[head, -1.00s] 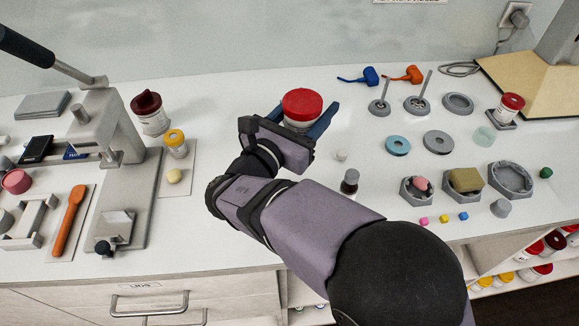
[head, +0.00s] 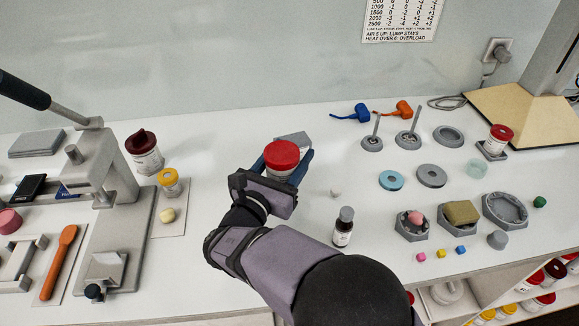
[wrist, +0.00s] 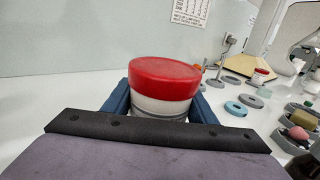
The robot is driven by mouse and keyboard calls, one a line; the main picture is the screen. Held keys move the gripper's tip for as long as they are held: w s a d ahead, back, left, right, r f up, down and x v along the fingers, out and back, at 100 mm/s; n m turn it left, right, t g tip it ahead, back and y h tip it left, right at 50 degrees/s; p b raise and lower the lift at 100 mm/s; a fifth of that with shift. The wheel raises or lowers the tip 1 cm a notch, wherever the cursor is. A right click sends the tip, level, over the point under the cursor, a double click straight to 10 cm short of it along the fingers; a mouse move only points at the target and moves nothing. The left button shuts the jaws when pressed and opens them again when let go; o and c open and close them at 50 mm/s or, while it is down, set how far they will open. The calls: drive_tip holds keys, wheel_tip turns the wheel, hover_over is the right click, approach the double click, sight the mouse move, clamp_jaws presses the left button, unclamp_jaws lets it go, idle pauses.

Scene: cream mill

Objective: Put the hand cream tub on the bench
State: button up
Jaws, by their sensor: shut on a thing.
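The hand cream tub (head: 281,160) has a red lid and a white body. My gripper (head: 284,174) is shut around its body, with one blue finger on each side. The tub is upright in the middle of the bench (head: 229,140); I cannot tell whether its base touches the bench. In the wrist view the tub (wrist: 165,82) stands between the blue fingers of my gripper (wrist: 163,108), and its lower part is hidden by the gripper body.
A flat grey piece (head: 293,139) lies just behind the tub. A grey press (head: 105,170) stands left. The bench behind and left of the tub is mostly clear.

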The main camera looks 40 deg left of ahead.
drive_tip(key=shift+f, duration=1.85)
drive_tip(key=shift+f, duration=0.2)
drive_tip(key=o, duration=1.3)
drive_tip(key=shift+r, duration=0.2)
drive_tip(key=s, duration=0.4)
drive_tip(key=s+d+b, duration=0.1)
drive_tip(key=s, duration=0.3)
drive_tip(key=s+d+b, duration=0.1)
drive_tip(key=s, duration=0.2)
drive_tip(key=shift+s+d, duration=0.25)
drive_tip(key=shift+s, duration=0.15)
drive_tip(key=shift+o, duration=1)
